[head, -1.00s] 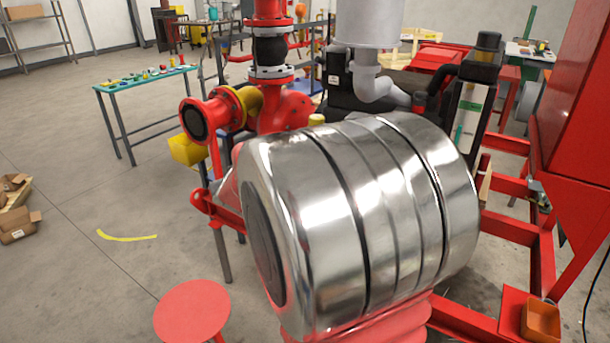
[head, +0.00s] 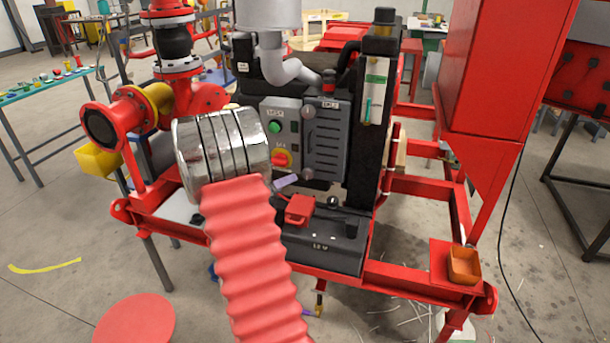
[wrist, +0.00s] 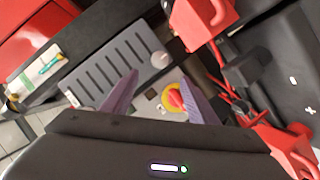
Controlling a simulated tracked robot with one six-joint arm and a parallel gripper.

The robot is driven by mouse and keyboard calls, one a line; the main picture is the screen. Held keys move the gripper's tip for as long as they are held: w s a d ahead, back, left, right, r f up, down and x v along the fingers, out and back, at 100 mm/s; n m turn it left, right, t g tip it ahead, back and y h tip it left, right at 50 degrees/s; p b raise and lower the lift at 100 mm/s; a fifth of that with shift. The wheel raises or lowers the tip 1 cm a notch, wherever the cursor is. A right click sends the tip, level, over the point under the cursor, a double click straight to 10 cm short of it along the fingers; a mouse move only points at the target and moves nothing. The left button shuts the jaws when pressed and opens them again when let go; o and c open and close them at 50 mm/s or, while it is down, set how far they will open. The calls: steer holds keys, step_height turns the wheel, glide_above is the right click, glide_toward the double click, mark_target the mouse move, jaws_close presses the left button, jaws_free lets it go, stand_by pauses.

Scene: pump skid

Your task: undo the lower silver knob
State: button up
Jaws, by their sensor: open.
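The lower silver knob (head: 307,174) sits at the lower left corner of the grey louvred cover (head: 325,145) on the black engine housing. In the wrist view, the same knob (wrist: 160,60) shows clearly at the right end of the cover (wrist: 120,62). An upper silver knob (head: 308,112) is at the cover's upper left. My gripper (head: 287,181) is just left of the lower knob in the head view, mostly hidden by my arm. In the wrist view, my gripper (wrist: 157,73) has its purple fingers apart, with the knob just beyond the gap between the tips. Contact cannot be seen.
A red and yellow switch (head: 281,158) and a green button (head: 274,127) are left of the cover. A black battery (head: 325,240) with a red terminal cap (head: 299,208) lies below. A red frame with an orange bin (head: 464,265) is at right.

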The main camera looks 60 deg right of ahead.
mark_target(306, 174)
steer(key=shift+d, duration=0.1)
steer(key=x, duration=1.3)
steer(key=shift+d, duration=0.25)
steer(key=shift+c, duration=0.3)
